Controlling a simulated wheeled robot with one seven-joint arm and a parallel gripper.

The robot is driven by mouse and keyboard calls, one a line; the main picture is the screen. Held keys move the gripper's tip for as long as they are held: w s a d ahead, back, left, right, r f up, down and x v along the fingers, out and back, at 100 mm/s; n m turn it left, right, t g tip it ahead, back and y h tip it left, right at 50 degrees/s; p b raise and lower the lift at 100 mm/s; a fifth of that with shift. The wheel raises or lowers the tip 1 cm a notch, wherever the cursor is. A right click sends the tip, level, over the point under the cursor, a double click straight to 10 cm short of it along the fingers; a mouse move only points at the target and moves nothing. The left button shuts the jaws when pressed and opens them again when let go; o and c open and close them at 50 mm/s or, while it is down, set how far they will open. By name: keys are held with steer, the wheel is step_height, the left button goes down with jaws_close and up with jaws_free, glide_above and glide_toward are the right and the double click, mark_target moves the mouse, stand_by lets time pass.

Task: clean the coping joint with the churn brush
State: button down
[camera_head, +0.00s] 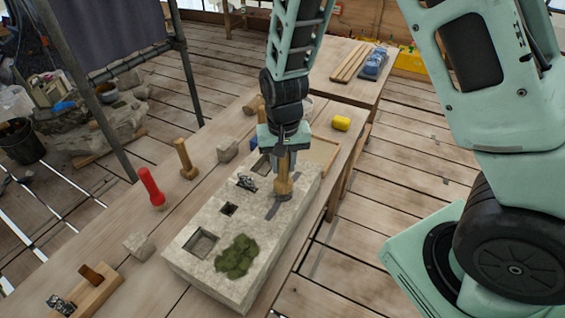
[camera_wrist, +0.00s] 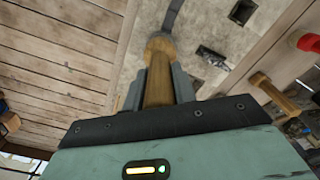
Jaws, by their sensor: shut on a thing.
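My gripper (camera_head: 284,160) points down over the pale stone block (camera_head: 205,225) on the bench and is shut on an upright wooden tool (camera_head: 283,186), apparently the churn brush. Its round wooden end also shows between the fingers in the wrist view (camera_wrist: 158,82). No bristles can be made out. The tool's lower end is at a dark grey strip (camera_head: 272,211) in the block's top, apparently the coping joint. This strip runs on past the tool in the wrist view (camera_wrist: 172,16). I cannot tell whether tool and strip touch.
The block also has square pockets (camera_head: 201,243) and a green moss patch (camera_head: 238,258). A yellow object (camera_head: 341,123) lies behind right.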

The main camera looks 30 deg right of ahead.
step_height(320, 180, up, 7)
steer(key=p, duration=0.6)
stand_by(0.6)
